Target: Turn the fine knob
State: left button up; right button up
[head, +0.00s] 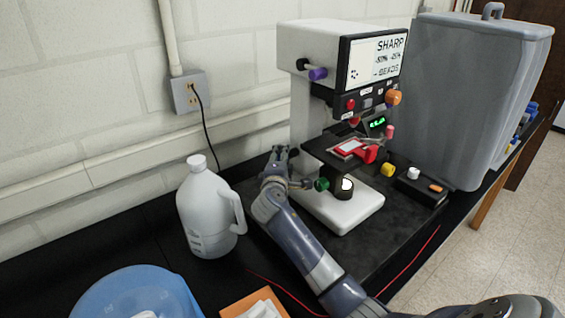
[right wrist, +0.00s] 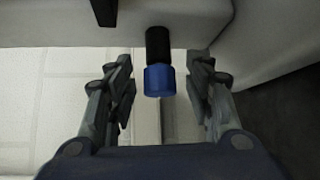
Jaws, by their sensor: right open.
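The white and black microscope-like device (head: 300,100) stands against the wall, with several coloured knobs. A blue knob (right wrist: 160,80) on a black shaft sticks out of a pale body in the right wrist view. My right gripper (right wrist: 160,85) is open, with a finger on each side of the blue knob and visible gaps to both. In the head view my right gripper (head: 284,162) is left of the device's base, and the blue knob cannot be made out. A green knob (head: 322,184) is just right of the gripper. No label shows which knob is the fine one. My left gripper is not in view.
A purple knob (head: 317,74) and an orange knob (head: 394,97) sit higher on the device. A white jug (head: 208,215) stands close left of my arm. A grey bin (head: 470,100) is at the right. A blue bowl (head: 130,295) and an orange box (head: 240,304) are in front.

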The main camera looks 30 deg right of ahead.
jog(key=v, duration=1.2)
dwell(0.8)
